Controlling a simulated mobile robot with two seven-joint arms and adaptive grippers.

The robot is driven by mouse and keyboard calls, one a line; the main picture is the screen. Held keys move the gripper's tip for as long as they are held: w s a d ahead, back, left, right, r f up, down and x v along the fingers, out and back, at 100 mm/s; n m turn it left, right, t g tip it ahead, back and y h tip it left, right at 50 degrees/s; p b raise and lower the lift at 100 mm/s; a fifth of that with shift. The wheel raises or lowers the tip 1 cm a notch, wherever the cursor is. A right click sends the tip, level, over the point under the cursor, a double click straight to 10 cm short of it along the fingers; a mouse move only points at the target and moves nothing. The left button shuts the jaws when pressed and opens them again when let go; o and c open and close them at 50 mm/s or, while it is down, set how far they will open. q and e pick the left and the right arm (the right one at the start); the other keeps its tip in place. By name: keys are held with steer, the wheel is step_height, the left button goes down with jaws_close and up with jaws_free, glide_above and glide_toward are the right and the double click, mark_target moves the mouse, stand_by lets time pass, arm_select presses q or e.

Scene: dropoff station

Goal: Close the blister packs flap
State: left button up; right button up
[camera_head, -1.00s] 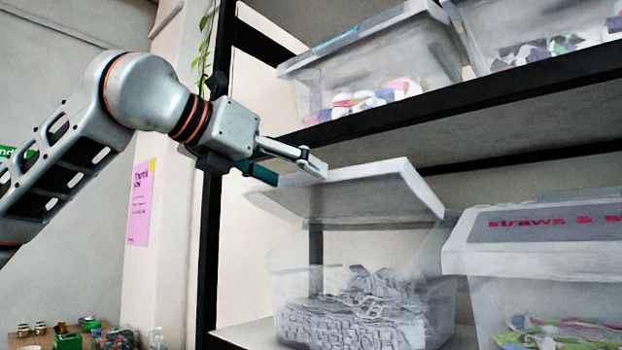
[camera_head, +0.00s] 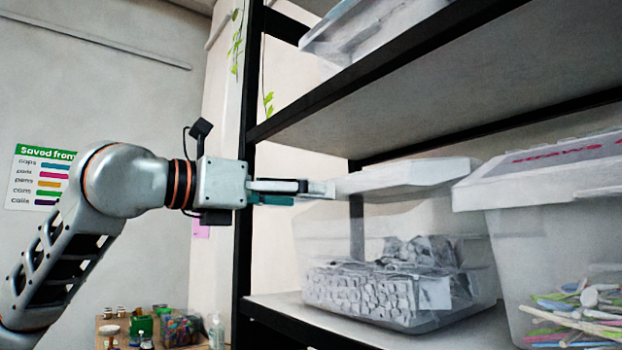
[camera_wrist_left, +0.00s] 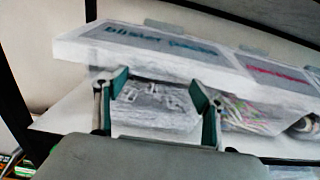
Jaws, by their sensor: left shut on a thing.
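The blister packs flap (camera_head: 410,178) is a pale translucent lid, nearly level above its clear bin (camera_head: 325,235). The bin holds grey blister packs (camera_head: 365,285). In the left wrist view the flap's labelled top (camera_wrist_left: 150,62) lies beyond the fingers, with packs (camera_wrist_left: 160,105) below it. My left gripper (camera_head: 322,189) is at the flap's left end and shut on it. The fingers (camera_wrist_left: 158,88) stand well apart in the left wrist view, and their exact contact is hard to see. Whether the flap rests fully on the rim is unclear. My right gripper is not in view.
A straws bin (camera_head: 550,190) stands close on the right, on the same shelf (camera_head: 280,308). A black-edged upper shelf (camera_head: 400,65) runs above, and a dark post (camera_head: 247,170) stands left of the bin. A small table with bottles (camera_head: 150,325) is low at the left.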

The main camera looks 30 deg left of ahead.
arm_select(q)
steer(key=shift+o, duration=0.2)
steer(key=f, duration=0.1)
steer(key=w+f, duration=0.1)
steer(key=f, duration=0.2)
steer(key=shift+w+d+b, duration=0.25)
steer(key=shift+b, duration=0.1)
steer(key=shift+w+d+f, duration=0.1)
steer(key=shift+w+f, duration=0.1)
steer(key=shift+f, duration=0.6)
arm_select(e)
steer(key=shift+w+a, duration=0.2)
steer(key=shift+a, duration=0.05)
arm_select(q)
steer(key=shift+w+d+f, duration=0.1)
steer(key=shift+f, duration=0.05)
steer(key=shift+c, duration=0.2)
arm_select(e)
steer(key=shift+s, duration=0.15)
arm_select(q)
steer(key=o, duration=1.6)
steer(key=shift+w, duration=0.25)
steer(key=shift+s+r, duration=0.35)
steer(key=shift+r, duration=0.05)
steer(key=v, duration=1.2)
steer(key=shift+w+f, duration=0.1)
